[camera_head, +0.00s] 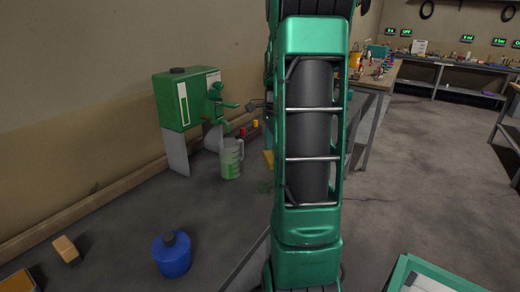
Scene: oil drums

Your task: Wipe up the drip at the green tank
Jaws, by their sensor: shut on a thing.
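The green tank (185,98) stands on grey legs by the left wall, with a green tap (215,103) on its right side. My gripper does not show clearly; my large green arm link hides that area.
A workbench (371,85) with small items stands behind my arm on the right. The floor right of it is open.

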